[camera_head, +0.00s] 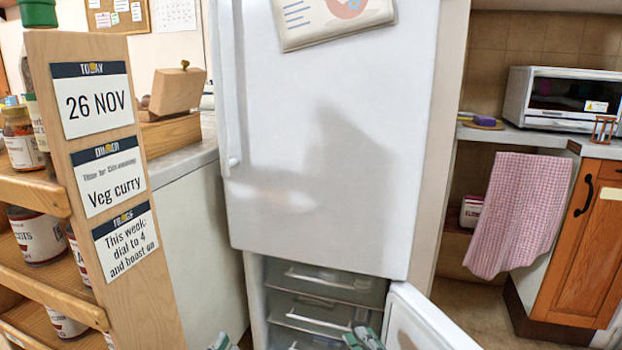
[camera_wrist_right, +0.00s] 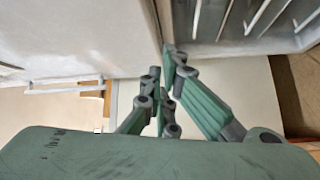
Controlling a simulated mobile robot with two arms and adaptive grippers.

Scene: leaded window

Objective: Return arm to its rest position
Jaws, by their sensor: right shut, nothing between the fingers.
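My right gripper (camera_head: 363,338) is at the bottom edge of the head view, in front of the open lower compartment of the white fridge-freezer (camera_head: 320,150). In the right wrist view its green and grey fingers (camera_wrist_right: 165,75) come together with nothing between them. The lower door (camera_head: 425,322) of the fridge-freezer stands open, to the right of this gripper. A small green piece of my left gripper (camera_head: 222,342) shows at the bottom edge, left of the compartment; its fingers are mostly cut off.
The compartment holds clear drawers (camera_head: 318,318) with white handles. The upper door is shut. A wooden rack (camera_head: 110,240) with cards and jars stands close on the left. On the right are a counter with a toaster oven (camera_head: 562,98), a checked towel (camera_head: 517,212) and a wooden cupboard (camera_head: 585,250).

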